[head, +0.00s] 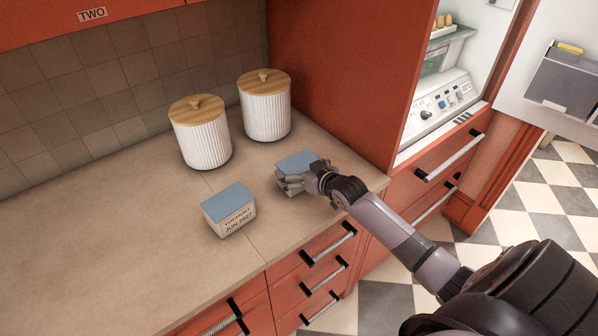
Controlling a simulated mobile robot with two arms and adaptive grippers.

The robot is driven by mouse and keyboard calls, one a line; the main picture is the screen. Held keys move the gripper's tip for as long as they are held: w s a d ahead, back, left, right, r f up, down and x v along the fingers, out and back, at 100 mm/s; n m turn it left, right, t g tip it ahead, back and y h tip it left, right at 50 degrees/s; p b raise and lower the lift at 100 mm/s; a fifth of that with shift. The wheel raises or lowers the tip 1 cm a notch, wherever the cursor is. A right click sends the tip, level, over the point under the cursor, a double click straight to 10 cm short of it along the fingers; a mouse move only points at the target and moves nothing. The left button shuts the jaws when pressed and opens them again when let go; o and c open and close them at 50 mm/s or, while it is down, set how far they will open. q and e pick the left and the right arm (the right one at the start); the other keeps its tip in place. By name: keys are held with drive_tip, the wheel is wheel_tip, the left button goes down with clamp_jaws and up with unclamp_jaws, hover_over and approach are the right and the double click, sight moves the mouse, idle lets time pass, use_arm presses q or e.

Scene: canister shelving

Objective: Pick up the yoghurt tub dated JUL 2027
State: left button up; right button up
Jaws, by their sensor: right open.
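Two yoghurt tubs with blue-grey lids stand on the counter. The front label of the left tub (229,212) appears to read YOGHURT JUN 2027. The right tub (296,160) is partly covered by my right gripper (290,183), and its label cannot be read. My right gripper is open, with its fingers at the front of the right tub; whether they touch it I cannot tell. My left gripper is not in view.
Two white ribbed canisters with wooden lids (201,132) (265,105) stand behind the tubs. A red cabinet side (340,75) bounds the counter (120,235) on the right, beside an open fridge (440,105). The left of the counter is clear.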

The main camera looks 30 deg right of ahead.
drive_tip(key=c, duration=1.1)
drive_tip(key=shift+r, duration=0.1)
drive_tip(key=shift+c, duration=0.5)
